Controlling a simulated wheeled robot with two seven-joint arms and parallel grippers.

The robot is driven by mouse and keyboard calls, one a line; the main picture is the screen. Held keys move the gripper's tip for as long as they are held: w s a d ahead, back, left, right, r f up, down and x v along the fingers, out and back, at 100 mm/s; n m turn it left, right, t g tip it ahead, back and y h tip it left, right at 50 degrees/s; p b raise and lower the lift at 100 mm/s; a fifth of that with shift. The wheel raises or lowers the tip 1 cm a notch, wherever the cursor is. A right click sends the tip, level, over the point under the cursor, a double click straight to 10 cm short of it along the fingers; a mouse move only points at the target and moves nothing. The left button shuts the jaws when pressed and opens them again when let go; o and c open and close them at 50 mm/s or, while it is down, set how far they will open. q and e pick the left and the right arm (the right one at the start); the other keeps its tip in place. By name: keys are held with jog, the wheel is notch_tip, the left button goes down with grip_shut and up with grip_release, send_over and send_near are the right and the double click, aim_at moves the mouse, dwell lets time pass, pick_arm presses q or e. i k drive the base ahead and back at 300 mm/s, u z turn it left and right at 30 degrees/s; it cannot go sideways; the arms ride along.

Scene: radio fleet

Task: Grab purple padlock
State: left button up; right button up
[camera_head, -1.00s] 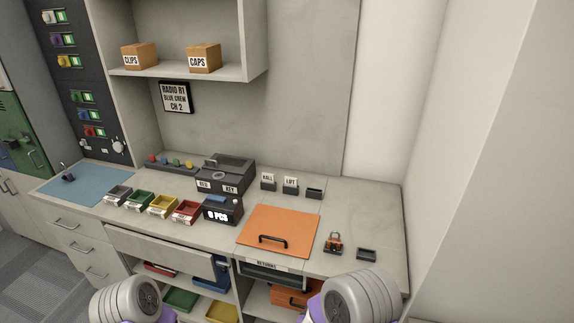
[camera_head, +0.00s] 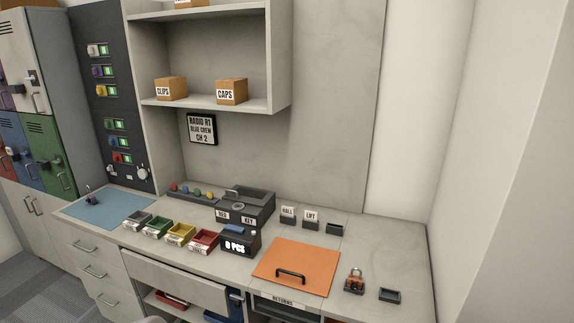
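A small dark, purplish object (camera_head: 91,199) with a thin upright part sits on the blue mat (camera_head: 118,207) at the left end of the counter. It is too small to tell whether it is a padlock. An orange-brown padlock (camera_head: 354,283) with a shackle stands on the counter at the right, beside the orange panel. No clearly purple padlock shows. Neither of my grippers is in view; only a sliver of my arm shows at the bottom edge.
Grey, green, yellow and red bins (camera_head: 180,233) line the counter's front. A dark key box (camera_head: 245,206) and a counter display (camera_head: 241,242) stand behind and beside them. An orange panel with handle (camera_head: 297,262) lies right. Lockers (camera_head: 42,150) and a switch panel (camera_head: 108,110) are left.

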aim_at(93, 201)
jog(key=u, duration=1.9)
jog(key=i, duration=0.55)
jog(key=u, duration=1)
jog(key=i, duration=2)
jog(key=z, duration=0.8)
jog(key=i, duration=1.1)
jog(key=z, duration=1.25)
